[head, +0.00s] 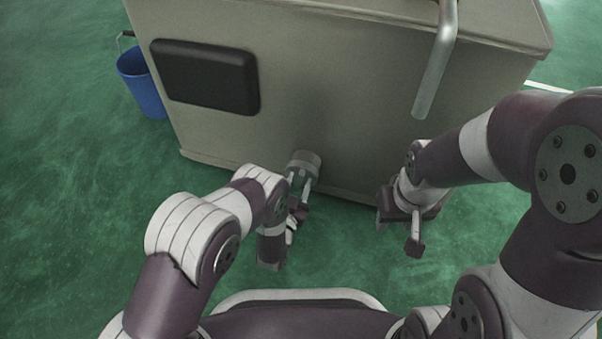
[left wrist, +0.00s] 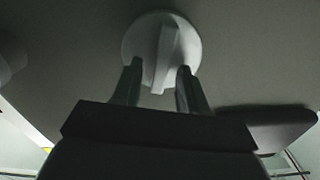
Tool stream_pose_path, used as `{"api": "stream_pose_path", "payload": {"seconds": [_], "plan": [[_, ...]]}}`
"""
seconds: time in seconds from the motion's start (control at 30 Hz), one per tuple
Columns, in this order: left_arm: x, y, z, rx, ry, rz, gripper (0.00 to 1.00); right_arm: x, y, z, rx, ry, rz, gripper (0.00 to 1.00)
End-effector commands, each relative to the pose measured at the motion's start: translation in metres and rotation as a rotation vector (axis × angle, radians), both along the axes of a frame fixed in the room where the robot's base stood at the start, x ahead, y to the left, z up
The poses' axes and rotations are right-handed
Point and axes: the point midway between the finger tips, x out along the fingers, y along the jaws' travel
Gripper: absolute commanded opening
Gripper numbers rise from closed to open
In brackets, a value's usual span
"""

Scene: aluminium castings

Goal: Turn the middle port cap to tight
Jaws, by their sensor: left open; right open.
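A round pale grey cap (head: 304,158) sits low on the front face of a large beige cabinet (head: 330,100). In the left wrist view the cap (left wrist: 180,32) shows a raised grip bar across its face. My left gripper (head: 300,182) is at the cap. Its two open fingers (left wrist: 158,72) stand on either side of the bar, and I cannot tell whether they touch it. Part of the cap's lower side is hidden behind the fingers. My right gripper (head: 399,228) is open and empty, to the right of the cap and apart from the cabinet face.
A black pad (head: 205,76) is on the cabinet face at upper left. A silver bar handle (head: 435,75) stands out at upper right. A blue bucket (head: 141,84) is on the green floor left of the cabinet. A rounded pale shape (left wrist: 8,58) shows at the left wrist view's left edge.

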Motion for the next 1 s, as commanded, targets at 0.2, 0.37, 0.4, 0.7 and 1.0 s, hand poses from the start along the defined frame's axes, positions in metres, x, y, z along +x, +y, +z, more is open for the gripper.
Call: {"api": "stream_pose_path", "payload": {"seconds": [0.2, 0.37, 0.4, 0.7, 1.0], "plan": [[-0.0004, 0.0002, -0.0002, 0.0, 0.001, 0.0, 0.43, -0.0001, 0.0, 0.0, 0.0, 0.0, 0.0, 0.43], [-0.0003, 0.0001, -0.0002, 0.0, 0.001, 0.0, 0.07, -0.0001, 0.0, 0.0, 0.0, 0.0, 0.0, 0.43], [-0.0002, 0.0002, -0.0002, 0.0, 0.001, 0.0, 0.0, 0.0, 0.0, 0.0, 0.0, 0.0, 0.0, 0.43], [-0.0002, -0.0002, 0.0003, 0.016, -0.005, 0.0, 0.0, -0.0001, 0.0, 0.0013, 0.0, 0.0, 0.0, 0.43], [-0.0008, -0.002, 0.0011, 0.165, -0.054, 0.0, 0.0, 0.0, 0.0, 0.0094, 0.0, 0.0, 0.0, 0.43]]}}
